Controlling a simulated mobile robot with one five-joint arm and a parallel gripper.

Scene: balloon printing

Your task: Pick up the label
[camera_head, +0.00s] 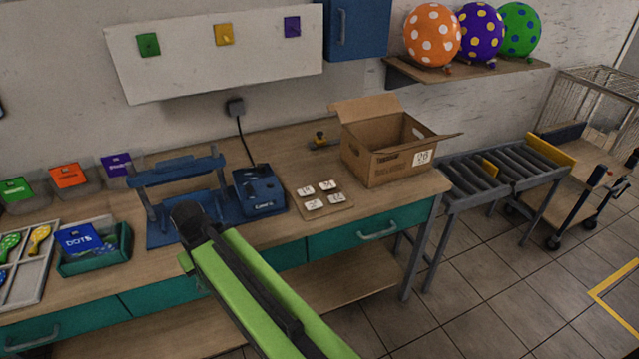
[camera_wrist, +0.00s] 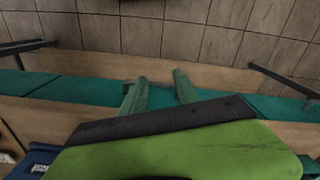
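Several small white labels with dark print, one of them here (camera_head: 326,185), lie on a small brown board (camera_head: 338,204) on the workbench. The print is too small to read surely. Another white label (camera_head: 424,158), which seems to read 26, is on the front of an open cardboard box (camera_head: 378,160). In the wrist view my gripper (camera_wrist: 160,88) has its two green fingers apart with nothing between them. It is over the bench's front edge and teal drawers, away from the labels. In the head view my gripper is mostly hidden by my arm.
Left of the labels stand a blue printer (camera_head: 259,191) and a blue press frame (camera_head: 178,175). A teal tray (camera_head: 95,262) holds a blue DOTS pack. A roller conveyor (camera_head: 500,172) is right of the bench. Balloons (camera_head: 432,35) sit on a wall shelf. The floor in front is clear.

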